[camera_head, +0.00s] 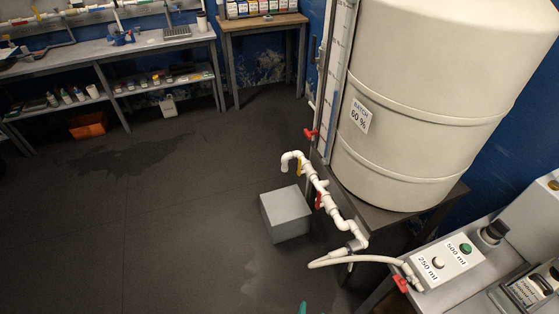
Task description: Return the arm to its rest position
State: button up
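My arm and my gripper are not recognisable in the head camera view. A small teal piece (302,308) shows at the bottom edge, cut off by the frame. I cannot tell what it belongs to. Whether my gripper is open, shut or holding anything is hidden.
A large cream tank (425,95) labelled "BATCH 60 %" stands on a dark stand at right. White piping (335,212) with red handles juts out above a grey box (286,214). A button panel (447,262) is lower right. Shelved benches (150,42) line the back.

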jog(key=s+a+r+n+t+y, duration=0.1)
jog(key=s+a+r+n+t, duration=0.1)
jog(key=s+a+r, duration=0.3)
jog(key=s+a+r+n+t+y, duration=0.1)
jog(key=s+a+r+n+t, duration=0.2)
jog(key=s+r, duration=0.6)
notch_tip(320, 180, up, 5)
jog(key=shift+a+f+n, duration=0.1)
jog(key=shift+a+n, duration=0.9)
jog(key=shift+a, duration=0.05)
